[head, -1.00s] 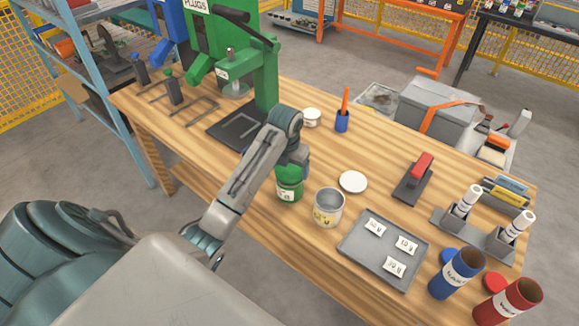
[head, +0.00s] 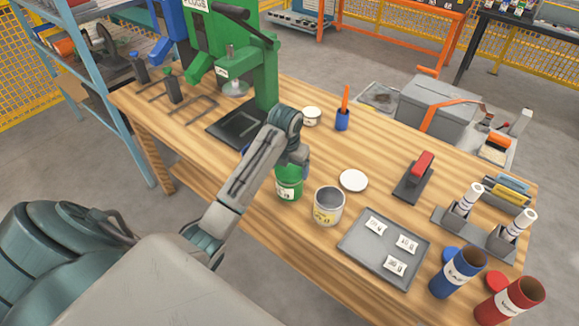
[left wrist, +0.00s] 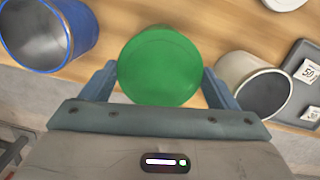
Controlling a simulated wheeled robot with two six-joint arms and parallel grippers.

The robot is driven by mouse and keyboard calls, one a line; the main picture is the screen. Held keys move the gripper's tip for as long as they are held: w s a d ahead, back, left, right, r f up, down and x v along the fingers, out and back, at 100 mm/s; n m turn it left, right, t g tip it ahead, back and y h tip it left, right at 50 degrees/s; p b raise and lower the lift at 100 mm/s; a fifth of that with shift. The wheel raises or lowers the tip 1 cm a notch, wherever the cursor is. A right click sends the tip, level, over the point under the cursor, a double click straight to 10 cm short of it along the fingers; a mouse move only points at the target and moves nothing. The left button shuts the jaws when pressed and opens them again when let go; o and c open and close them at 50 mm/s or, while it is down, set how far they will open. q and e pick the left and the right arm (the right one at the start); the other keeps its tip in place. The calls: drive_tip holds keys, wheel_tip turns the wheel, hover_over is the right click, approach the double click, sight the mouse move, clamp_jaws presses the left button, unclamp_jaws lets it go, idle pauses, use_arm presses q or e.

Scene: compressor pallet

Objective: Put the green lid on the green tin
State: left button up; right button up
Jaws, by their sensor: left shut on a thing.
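The green lid (left wrist: 160,66) is a round green disc between the two fingers of my left gripper (left wrist: 160,84), which is shut on it. The green tin (head: 288,188), with a white label, stands upright near the table's front edge. In the head view, my left gripper (head: 292,165) is right over the tin's top. The lid is mostly hidden by the gripper there, and I cannot tell whether it touches the rim. In the left wrist view the lid hides the tin below it. My right gripper is not in view.
An open white tin (head: 328,208) stands close to the right of the green tin, near a white lid (head: 353,181). An open blue-rimmed tin (left wrist: 48,32) stands on the other side. A grey tray (head: 385,248) lies further right. A green press (head: 262,75) stands behind.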

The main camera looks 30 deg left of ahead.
use_arm(q)
drive_tip(key=shift+f, duration=0.15)
idle(0.4)
drive_tip(key=o, duration=0.9)
drive_tip(key=shift+r+p, duration=3.4)
drive_tip(key=shift+r, duration=0.15)
drive_tip(key=shift+f, duration=0.1)
